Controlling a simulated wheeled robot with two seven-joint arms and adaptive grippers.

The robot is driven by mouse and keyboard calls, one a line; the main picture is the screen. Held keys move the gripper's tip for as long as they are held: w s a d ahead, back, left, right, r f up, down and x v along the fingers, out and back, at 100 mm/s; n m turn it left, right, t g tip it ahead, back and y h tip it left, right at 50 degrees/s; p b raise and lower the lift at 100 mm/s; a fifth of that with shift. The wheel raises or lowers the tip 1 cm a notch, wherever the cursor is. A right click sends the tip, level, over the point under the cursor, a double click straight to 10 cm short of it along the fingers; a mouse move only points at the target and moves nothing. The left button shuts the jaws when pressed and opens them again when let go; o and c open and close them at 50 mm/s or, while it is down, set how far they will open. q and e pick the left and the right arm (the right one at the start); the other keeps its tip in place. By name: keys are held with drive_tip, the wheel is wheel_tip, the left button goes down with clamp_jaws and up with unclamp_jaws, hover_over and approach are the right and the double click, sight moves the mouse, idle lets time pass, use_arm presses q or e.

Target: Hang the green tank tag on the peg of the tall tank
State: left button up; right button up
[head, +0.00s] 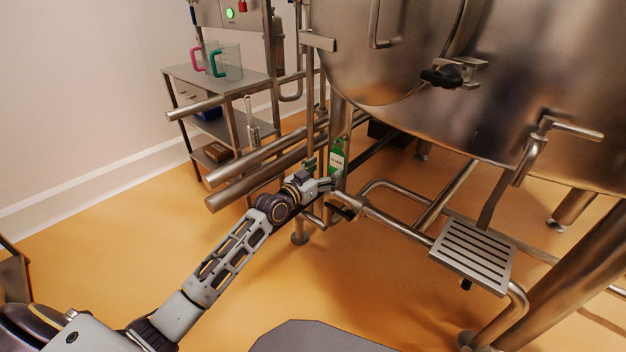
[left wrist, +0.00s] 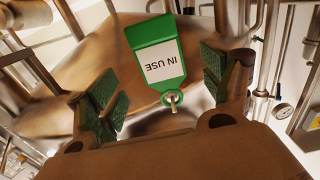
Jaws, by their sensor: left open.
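The green tank tag (head: 337,157) hangs by the leg and pipework below the large steel tank (head: 400,75). In the left wrist view the tag (left wrist: 155,55) has a white label reading IN USE, upside down in that picture. A short metal peg (left wrist: 172,98) shows at the hole in its narrow end, and the tag appears to hang on it. My left gripper (head: 325,184) is open at the tag. In the left wrist view its green-padded fingers (left wrist: 168,92) stand on either side of the tag's narrow end, with gaps visible. My right gripper is not in view.
Steel pipes (head: 255,165) run beside my left arm. A perforated step (head: 473,250) stands at the right. A shelf rack (head: 215,75) with jugs is at the back left. Open orange floor (head: 120,240) lies left.

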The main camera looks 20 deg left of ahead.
use_arm(q)
drive_tip(key=shift+v, duration=2.75)
